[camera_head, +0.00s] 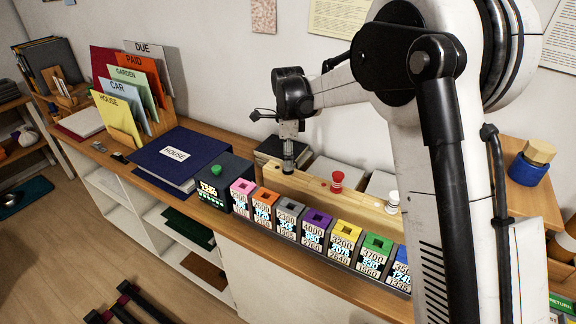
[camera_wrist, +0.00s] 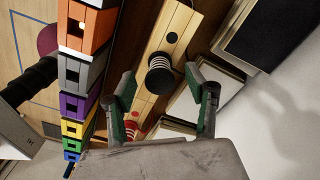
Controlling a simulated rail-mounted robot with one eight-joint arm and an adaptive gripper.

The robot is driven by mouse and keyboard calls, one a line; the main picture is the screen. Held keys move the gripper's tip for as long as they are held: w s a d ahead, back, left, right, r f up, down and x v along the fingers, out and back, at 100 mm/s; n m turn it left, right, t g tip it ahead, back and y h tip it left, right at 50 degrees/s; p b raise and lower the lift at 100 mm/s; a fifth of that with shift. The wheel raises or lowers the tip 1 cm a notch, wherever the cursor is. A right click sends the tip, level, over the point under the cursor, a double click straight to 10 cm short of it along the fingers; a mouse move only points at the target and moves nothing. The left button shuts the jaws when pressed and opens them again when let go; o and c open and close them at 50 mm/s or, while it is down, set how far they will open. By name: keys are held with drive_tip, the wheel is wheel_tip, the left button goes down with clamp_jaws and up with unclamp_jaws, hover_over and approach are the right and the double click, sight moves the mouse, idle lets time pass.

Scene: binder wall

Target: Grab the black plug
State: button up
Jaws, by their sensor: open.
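The black plug (camera_wrist: 160,78) has a ribbed round body and stands on the pale wooden rail (camera_wrist: 178,35) in the wrist view. My gripper (camera_wrist: 159,86) is open, with one green-padded finger on each side of the plug in that view and a visible gap to each. In the head view my gripper (camera_head: 289,129) points down above the left part of the wooden rail (camera_head: 312,190). A dark cylinder, apparently the plug (camera_head: 288,166), shows directly below it. I cannot tell exactly how far the fingertips reach down beside the plug.
A red plug (camera_head: 337,181) and a white plug (camera_head: 392,202) stand farther right on the rail. A row of coloured numbered blocks (camera_head: 316,231) runs in front. A dark box with a green plug (camera_head: 216,170) stands left. Books (camera_head: 281,148) lie close behind my gripper.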

drive_tip(key=shift+f, duration=1)
clamp_jaws()
drive_tip(key=shift+r, duration=0.15)
